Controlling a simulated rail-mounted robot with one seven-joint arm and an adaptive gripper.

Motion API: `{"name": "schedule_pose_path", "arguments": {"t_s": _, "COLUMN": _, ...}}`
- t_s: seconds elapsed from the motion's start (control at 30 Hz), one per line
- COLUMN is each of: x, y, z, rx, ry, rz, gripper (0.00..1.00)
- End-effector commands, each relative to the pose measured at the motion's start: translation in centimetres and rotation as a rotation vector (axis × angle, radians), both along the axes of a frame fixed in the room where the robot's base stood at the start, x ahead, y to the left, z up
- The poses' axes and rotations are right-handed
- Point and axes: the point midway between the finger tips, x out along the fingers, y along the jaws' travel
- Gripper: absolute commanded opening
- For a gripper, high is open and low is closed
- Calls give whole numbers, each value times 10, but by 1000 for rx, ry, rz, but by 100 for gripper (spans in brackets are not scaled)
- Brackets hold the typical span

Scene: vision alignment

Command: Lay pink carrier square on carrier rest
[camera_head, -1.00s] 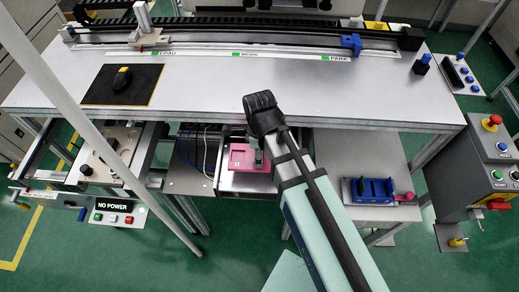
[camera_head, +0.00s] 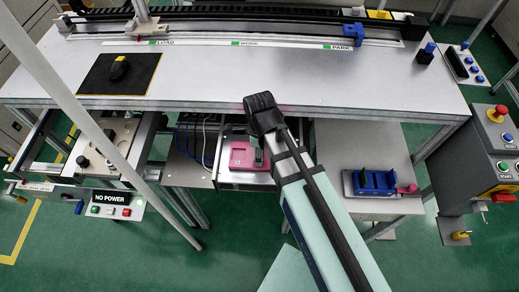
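The pink carrier square (camera_head: 240,155) lies in a metal bay below the front edge of the worktable. A dark upright piece (camera_head: 259,158) stands at its right side; I cannot tell whether it belongs to the carrier or to my gripper. My arm reaches up from the bottom right and ends in a black rounded part (camera_head: 262,112) just above and to the right of the pink square. The gripper's fingers do not show clearly, so its opening and any contact are hidden. No part is clearly recognisable as the carrier rest.
The worktable (camera_head: 210,75) holds a rail with LOAD, WORK and PARK marks and a black mat (camera_head: 100,80). A blue fixture (camera_head: 375,182) sits on the lower right shelf (camera_head: 340,145). A control box (camera_head: 490,155) stands at far right. A NO POWER panel (camera_head: 112,204) is at lower left.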

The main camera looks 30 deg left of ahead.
Motion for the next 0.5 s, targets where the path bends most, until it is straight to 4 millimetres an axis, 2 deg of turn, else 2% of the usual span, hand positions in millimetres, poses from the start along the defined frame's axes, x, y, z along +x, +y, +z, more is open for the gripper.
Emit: {"name": "schedule_pose_path", "arguments": {"t_s": 0.5, "x": 0, "y": 0, "z": -5, "rx": 0, "ry": 0, "rz": 0, "gripper": 27}}
